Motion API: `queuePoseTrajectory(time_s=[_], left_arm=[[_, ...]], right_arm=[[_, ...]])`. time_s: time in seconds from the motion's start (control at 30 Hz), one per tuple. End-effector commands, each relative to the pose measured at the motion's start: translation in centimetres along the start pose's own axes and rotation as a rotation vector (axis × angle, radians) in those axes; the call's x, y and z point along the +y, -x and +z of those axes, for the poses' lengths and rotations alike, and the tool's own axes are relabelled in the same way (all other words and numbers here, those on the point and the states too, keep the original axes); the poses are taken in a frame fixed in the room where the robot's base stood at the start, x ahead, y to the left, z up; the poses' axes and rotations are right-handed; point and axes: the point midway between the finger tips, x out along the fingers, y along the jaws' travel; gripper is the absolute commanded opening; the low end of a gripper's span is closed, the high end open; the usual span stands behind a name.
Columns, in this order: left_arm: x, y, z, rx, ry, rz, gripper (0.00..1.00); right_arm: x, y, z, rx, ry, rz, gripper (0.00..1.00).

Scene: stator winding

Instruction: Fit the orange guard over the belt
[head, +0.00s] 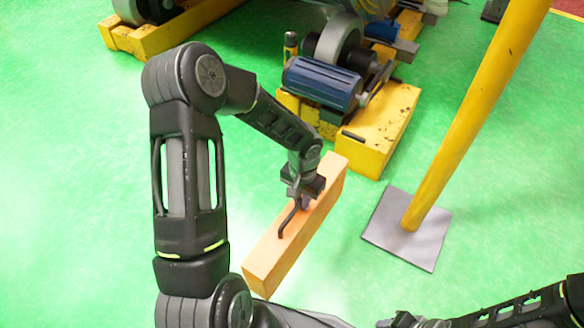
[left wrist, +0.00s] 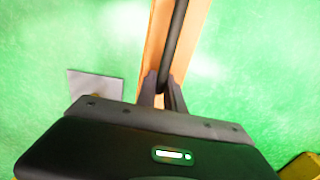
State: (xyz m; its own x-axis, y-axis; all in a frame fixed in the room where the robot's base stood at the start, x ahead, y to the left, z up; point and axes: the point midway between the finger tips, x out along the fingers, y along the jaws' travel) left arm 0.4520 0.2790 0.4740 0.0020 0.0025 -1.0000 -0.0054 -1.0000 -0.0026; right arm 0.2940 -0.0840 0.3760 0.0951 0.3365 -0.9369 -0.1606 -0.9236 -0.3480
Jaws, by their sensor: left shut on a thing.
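The orange guard (head: 268,262) is a long box-shaped cover with a dark bar handle (head: 284,222) on top. My left gripper (head: 303,198) is shut on this handle and holds the guard in front of the yellow-based machine. In the left wrist view the guard (left wrist: 158,45) runs away upward, and the handle (left wrist: 174,45) passes between the fingers (left wrist: 163,92). The blue motor (head: 322,83) sits on the yellow base (head: 375,135). A dark strip beside the motor may be the belt (head: 378,82); it is too small to be sure. My right gripper (head: 412,321) is partly cut off at the bottom edge.
A yellow post (head: 470,125) stands on a grey plate (head: 430,235) right of the guard. Another yellow-based machine (head: 160,35) is at the top left. Green floor is clear between the guard and the post.

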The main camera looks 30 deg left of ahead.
Motion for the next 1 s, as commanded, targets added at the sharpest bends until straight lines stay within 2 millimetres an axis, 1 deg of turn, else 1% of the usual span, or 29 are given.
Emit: queuePoseTrajectory(time_s=[0.03,0.4,0.5,0.6,0.7,0.83,1.0], left_arm=[[0.7,3.5,-0.5,0.004,-0.003,0.001,0.00],[4.8,16.0,-2.7,0.004,0.001,0.001,0.00],[5.9,18.8,-3.0,0.002,0.003,0.002,0.00],[6.8,20.9,-3.3,0.002,0.003,0.003,0.00],[7.5,22.4,-3.6,0.002,0.004,0.003,0.00],[7.9,23.2,-3.7,0.001,0.005,0.003,0.00],[8.0,23.2,-3.7,0.001,0.006,0.003,0.00]], right_arm=[[-1.2,3.0,0.0,-0.004,0.002,-0.001,0.36],[-5.4,12.8,0.6,-0.024,0.012,-0.010,0.36],[-6.3,15.0,0.7,-0.029,0.015,-0.012,0.36],[-7.0,16.7,0.8,-0.033,0.017,-0.013,0.36],[-7.5,17.8,0.9,-0.036,0.018,-0.014,0.36],[-7.7,18.3,0.9,-0.038,0.019,-0.015,0.36],[-7.7,18.3,0.9,-0.038,0.019,-0.015,0.36]])
